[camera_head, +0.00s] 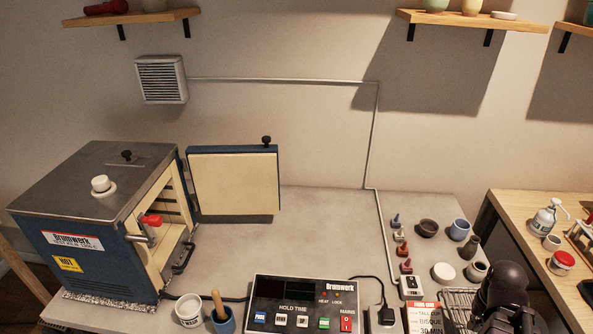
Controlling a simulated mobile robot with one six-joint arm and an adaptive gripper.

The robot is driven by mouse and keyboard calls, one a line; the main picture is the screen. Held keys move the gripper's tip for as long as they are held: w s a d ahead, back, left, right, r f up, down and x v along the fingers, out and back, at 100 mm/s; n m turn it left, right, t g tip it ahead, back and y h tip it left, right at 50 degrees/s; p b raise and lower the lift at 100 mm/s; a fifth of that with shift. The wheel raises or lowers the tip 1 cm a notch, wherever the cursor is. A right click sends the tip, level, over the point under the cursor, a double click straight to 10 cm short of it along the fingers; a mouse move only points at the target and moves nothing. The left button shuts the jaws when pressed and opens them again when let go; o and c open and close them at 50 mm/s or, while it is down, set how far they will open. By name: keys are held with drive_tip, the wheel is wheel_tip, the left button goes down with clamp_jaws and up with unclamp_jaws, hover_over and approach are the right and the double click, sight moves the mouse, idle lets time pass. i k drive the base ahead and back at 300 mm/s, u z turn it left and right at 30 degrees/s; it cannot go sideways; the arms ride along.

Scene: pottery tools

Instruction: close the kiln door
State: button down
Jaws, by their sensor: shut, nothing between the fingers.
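The kiln (100,235) is a dark blue box with a grey top at the left of the table. Its opening faces right and shows a cream lining. The kiln door (234,182) stands wide open at the kiln's far right edge. Its cream inner face is toward me, and a black knob (266,141) sits on its top edge. My gripper (512,322), dark, is partly in view at the bottom right, far from the door, over the wire rack area. It is shut and empty; its fingertips are cut off by the frame.
A control box (303,308) stands at the front middle. A white cup (189,311) and a blue cup with a wooden tool (222,322) stand before the kiln. Small pots and coloured cones crowd the right. The table between door and control box is clear.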

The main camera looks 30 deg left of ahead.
sight(231, 180)
drive_tip(key=z, duration=0.25)
drive_tip(key=k, duration=0.7)
drive_tip(key=u, duration=1.4)
drive_tip(key=i, duration=0.8)
